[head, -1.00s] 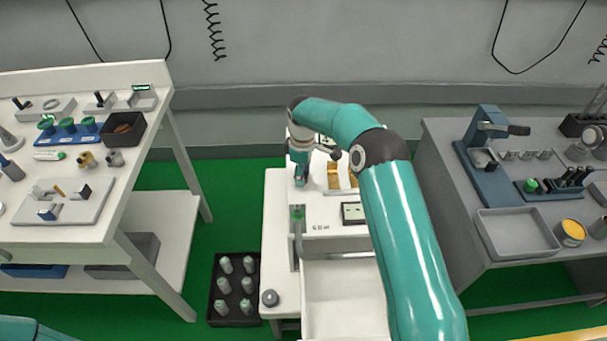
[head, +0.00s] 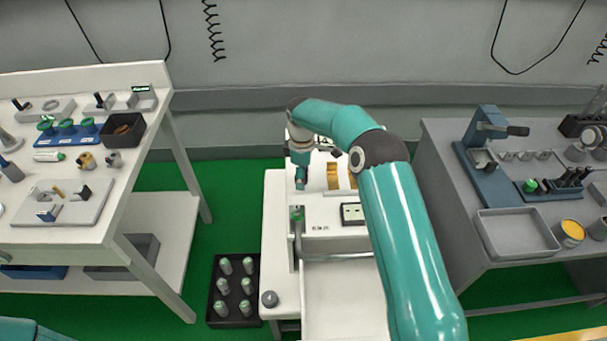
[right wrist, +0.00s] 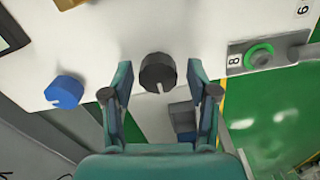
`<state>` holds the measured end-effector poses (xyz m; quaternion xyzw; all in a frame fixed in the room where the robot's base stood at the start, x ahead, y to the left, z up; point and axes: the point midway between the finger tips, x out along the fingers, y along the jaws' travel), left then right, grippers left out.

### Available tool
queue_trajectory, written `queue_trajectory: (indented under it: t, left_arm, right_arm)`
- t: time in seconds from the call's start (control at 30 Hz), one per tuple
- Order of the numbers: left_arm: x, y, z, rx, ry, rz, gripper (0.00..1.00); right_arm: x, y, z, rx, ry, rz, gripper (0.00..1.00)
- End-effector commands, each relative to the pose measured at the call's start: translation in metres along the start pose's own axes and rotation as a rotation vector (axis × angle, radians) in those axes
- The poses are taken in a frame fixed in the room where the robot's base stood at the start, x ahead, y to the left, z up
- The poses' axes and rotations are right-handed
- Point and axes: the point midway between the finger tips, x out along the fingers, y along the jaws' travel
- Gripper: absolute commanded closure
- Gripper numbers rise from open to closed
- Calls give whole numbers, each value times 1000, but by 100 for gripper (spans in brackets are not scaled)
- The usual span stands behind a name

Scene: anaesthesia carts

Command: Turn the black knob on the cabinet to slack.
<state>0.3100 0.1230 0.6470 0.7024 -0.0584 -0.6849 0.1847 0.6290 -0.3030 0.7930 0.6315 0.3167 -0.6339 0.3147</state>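The white cabinet (head: 325,232) stands in the middle of the head view. The black knob (right wrist: 157,74) is on its white panel in the right wrist view, with a pale pointer mark toward the picture's bottom. My right gripper (right wrist: 159,78) is open, with one finger on each side of the knob and a visible gap to both. In the head view my right gripper (head: 300,180) is over the cabinet's back left part, and I cannot make out the knob there. My left gripper is out of view.
A blue knob (right wrist: 63,92) is left of the black one in the wrist view. A green ring fitting (right wrist: 260,56) with a grey handle is at the right. A black crate (head: 233,290) of bottles stands left of the cabinet. Tables flank both sides.

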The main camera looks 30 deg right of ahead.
Motion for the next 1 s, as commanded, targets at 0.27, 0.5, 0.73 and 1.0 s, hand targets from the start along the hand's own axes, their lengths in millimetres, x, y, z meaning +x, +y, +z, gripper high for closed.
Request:
queue_trajectory:
  t: [0.27,0.5,0.73,1.0]
  left_arm:
    - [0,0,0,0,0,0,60]
    - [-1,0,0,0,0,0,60]
    - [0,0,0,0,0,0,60]
    - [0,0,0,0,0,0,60]
  right_arm:
    - [-1,1,0,1,1,3,34]
    - [-16,2,-1,1,3,7,34]
    - [-58,1,-1,2,4,7,34]
    - [-105,0,0,0,2,4,34]
